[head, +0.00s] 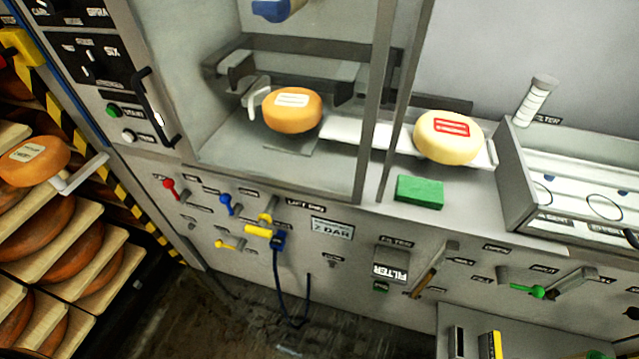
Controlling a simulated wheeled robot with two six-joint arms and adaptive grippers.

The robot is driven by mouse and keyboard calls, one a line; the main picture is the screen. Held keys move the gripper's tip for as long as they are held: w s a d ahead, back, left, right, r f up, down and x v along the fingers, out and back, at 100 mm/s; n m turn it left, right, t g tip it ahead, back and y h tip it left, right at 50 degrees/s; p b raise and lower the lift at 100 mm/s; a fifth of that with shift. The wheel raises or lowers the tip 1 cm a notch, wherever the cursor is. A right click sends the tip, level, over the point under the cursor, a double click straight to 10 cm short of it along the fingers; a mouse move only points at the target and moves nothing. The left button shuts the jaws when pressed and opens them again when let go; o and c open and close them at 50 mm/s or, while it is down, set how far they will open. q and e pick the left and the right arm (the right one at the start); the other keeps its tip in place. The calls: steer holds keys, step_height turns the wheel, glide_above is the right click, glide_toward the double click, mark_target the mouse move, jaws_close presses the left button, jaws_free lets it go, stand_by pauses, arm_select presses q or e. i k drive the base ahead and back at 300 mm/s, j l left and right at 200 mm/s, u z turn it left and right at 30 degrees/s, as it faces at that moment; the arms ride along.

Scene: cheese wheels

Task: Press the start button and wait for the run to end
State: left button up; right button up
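A green round button (113,110) sits on the control panel (84,75) at the upper left, beside a label that seems to read START. A white round button (128,136) sits just below it with its own label. Whether the green button is pressed in cannot be told. An orange cheese wheel (292,110) with a white label stands inside the machine's chamber (225,135), against a grey clamp-like fixture (258,92). A pale yellow cheese wheel (449,137) with a red label rests on the white track at the right. Neither of my grippers shows in the view.
A black vertical handle (153,108) stands out right of the buttons. Red (170,185) and blue (226,203) levers line the front below. A cheese (33,162) sits by racks at the left. A green block (420,191) lies on the counter. A blue hose (279,285) hangs low.

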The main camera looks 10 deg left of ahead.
mark_target(110, 110)
steer(key=u, duration=1.45)
